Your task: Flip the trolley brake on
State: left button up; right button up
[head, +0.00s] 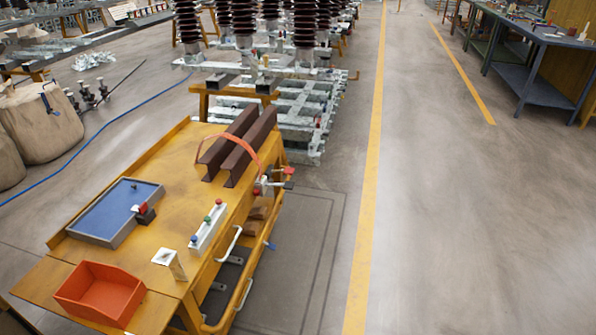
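A yellow trolley (186,168) stands at the lower left, its right side partly facing me. No part that I can surely call its brake shows. A small blue-tipped part (270,245) sticks out low on its right side. A small fitting with a red end (288,171) is at the far right corner of the top. The wheels are hidden or too small to tell. Neither of my grippers is in view.
On the trolley are a red-orange bin (100,291), a blue-lined tray (117,209) and brown steel channels (239,147). Insulator frames (300,110) stand behind it. A blue hose (110,186) and sacks (38,120) are left. The floor right of the yellow line (369,190) is clear.

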aim_at(289, 170)
jog(key=i+l, duration=0.2)
jog(key=i, duration=0.3)
jog(key=i+l, duration=0.25)
jog(key=i, duration=0.25)
jog(key=i+l+u, duration=0.1)
jog(key=i, duration=0.4)
jog(key=i+l, duration=0.35)
jog(key=i, duration=0.15)
jog(key=i+l, duration=0.25)
jog(key=i, duration=0.25)
jog(key=j+u, duration=0.05)
